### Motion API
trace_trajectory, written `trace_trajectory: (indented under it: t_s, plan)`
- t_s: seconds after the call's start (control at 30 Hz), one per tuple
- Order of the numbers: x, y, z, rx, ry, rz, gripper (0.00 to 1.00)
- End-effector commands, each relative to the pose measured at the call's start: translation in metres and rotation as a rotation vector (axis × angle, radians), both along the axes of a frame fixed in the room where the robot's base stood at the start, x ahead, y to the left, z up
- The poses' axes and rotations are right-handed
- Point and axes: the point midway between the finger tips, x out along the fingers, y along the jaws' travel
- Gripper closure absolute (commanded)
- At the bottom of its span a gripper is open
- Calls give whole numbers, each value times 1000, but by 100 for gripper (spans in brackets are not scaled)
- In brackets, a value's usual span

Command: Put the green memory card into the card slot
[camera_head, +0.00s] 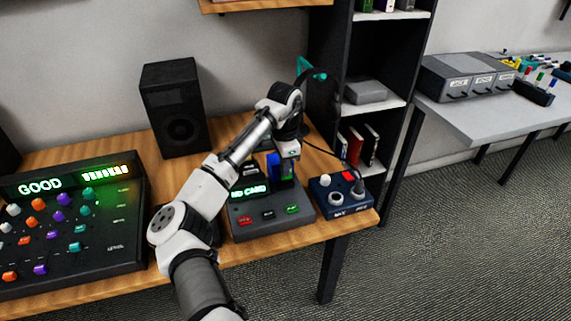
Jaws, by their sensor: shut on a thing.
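My gripper (285,182) points down over the back right of a grey device with a dark top (268,231). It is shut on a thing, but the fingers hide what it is. A blue upright piece (273,164) shows just left of the fingers; I cannot tell whether they touch it. I cannot make out the green memory card. The device has a lit green display (250,190) whose text ends in "CARD", and red, dark and green marks along its front. The card slot itself cannot be made out behind my gripper.
A blue box with knobs (341,196) stands close to the right of the device, near the table (356,222) edge. A large mixer (75,225) reading "GOOD" is at left. A black speaker (175,105) stands behind, and a dark shelf (372,98) rises behind the gripper.

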Motion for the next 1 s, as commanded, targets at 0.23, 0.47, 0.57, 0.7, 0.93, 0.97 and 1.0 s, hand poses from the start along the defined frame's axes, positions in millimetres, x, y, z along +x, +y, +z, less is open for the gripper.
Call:
trace_trajectory:
  t_s: [0.23, 0.47, 0.57, 0.7, 0.93, 0.97, 1.0]
  plan:
    - [-1, 2, -2, -1, 1, 0, 100]
    - [-1, 2, -2, -1, 1, 0, 100]
    - [-1, 1, -2, -1, 1, 0, 100]
    - [-1, 1, -3, -1, 1, 0, 100]
    - [-1, 1, -6, -1, 1, -1, 100]
    - [-1, 2, -6, -1, 1, -1, 100]
    - [-1, 2, -6, -1, 1, -1, 100]
